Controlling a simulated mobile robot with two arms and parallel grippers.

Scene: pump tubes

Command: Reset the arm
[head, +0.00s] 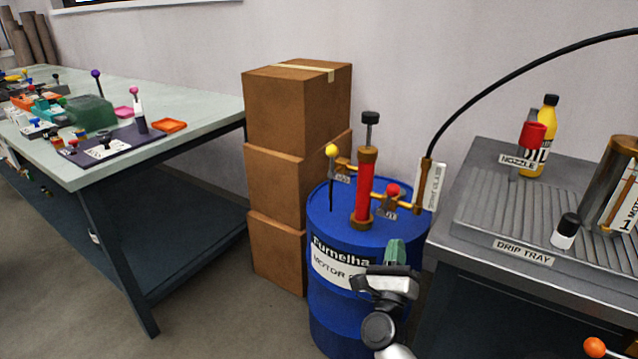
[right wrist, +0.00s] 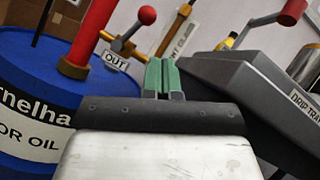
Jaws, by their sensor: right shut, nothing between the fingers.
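My right gripper (head: 394,251) is in front of the blue oil drum (head: 321,310), near its upper right side. Its green fingers are shut with nothing between them; they also show in the right wrist view (right wrist: 161,78). On the drum stands a red hand pump (head: 364,190) with a black-topped rod. A yellow-knobbed lever (head: 331,151) sits on its left and a red-knobbed valve labelled OUT (head: 392,190) on its right. The fingers appear apart from the pump and valve. My left gripper is not in view.
A grey bench (head: 470,253) at right carries a ribbed drip tray (head: 480,215), a red nozzle (head: 532,134), a yellow oil bottle (head: 547,115) and a metal cylinder (head: 607,180). Stacked cardboard boxes (head: 285,110) stand behind the drum. A cluttered table (head: 200,112) is at left. A black hose (head: 500,75) arches overhead.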

